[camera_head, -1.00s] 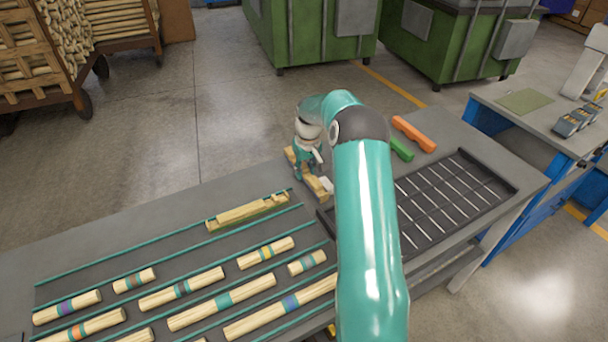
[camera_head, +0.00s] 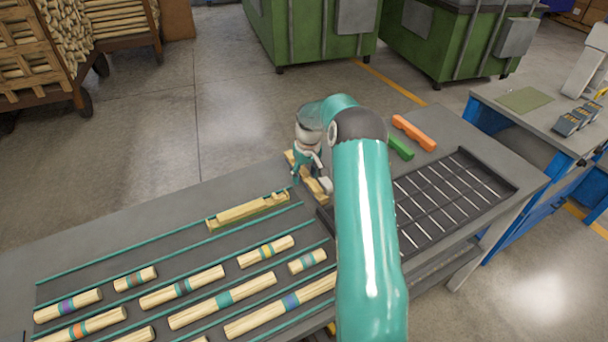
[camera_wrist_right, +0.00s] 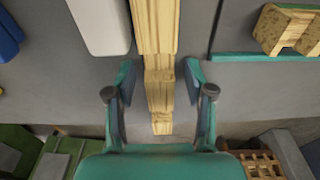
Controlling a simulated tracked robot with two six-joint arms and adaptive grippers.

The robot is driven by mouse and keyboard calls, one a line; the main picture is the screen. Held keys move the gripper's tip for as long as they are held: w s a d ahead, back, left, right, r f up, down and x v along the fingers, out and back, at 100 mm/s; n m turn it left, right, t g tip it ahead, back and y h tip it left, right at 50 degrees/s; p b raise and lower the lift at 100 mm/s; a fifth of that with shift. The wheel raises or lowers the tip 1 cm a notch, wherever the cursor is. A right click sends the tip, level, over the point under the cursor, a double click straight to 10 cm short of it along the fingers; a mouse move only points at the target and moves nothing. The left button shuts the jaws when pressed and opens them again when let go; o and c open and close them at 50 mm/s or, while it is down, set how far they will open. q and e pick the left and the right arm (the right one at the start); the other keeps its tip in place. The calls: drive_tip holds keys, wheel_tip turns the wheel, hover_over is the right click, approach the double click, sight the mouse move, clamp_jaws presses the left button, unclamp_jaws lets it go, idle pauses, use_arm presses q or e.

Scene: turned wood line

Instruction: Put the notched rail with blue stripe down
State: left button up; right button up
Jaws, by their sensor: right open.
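A pale wooden notched rail (camera_head: 319,187) lies on the grey bench beside the dark tray; its stepped end also shows in the right wrist view (camera_wrist_right: 158,75). No blue stripe shows on its visible part. My right gripper (camera_head: 308,180) is over the rail. In the right wrist view my right gripper (camera_wrist_right: 157,88) is open, with one finger on each side of the rail and a gap at each. My right arm hides part of the bench. My left gripper is not in view.
Another notched wooden piece (camera_head: 248,211) lies at the back of the striped turned pieces (camera_head: 222,302) between teal rails. A black gridded tray (camera_head: 487,172) is to the right. Behind it are a green block (camera_head: 401,149) and an orange block (camera_head: 414,133). A white block (camera_wrist_right: 98,25) is beside the rail.

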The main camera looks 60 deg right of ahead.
drive_tip(key=shift+o, duration=0.5)
wheel_tip(320, 180, up, 11)
drive_tip(key=s+b, duration=0.1)
drive_tip(key=shift+a+r, duration=0.2)
drive_tip(key=shift+a, duration=0.2)
drive_tip(key=t+h+b, duration=0.1)
drive_tip(key=t+b, duration=0.1)
approach(304, 172)
drive_tip(key=p+x, duration=0.1)
drive_tip(key=x, duration=0.3)
drive_tip(key=shift+w+f, duration=0.1)
drive_tip(key=shift+w, duration=0.05)
drive_tip(key=x, duration=0.1)
drive_tip(key=p+x, duration=0.1)
drive_tip(key=x, duration=0.2)
drive_tip(key=shift+s+a+f, duration=0.1)
drive_tip(key=shift+s+f, duration=0.15)
drive_tip(key=shift+w+f+p, duration=0.15)
drive_tip(key=shift+f+p, duration=0.15)
drive_tip(key=shift+f, duration=0.2)
clamp_jaws()
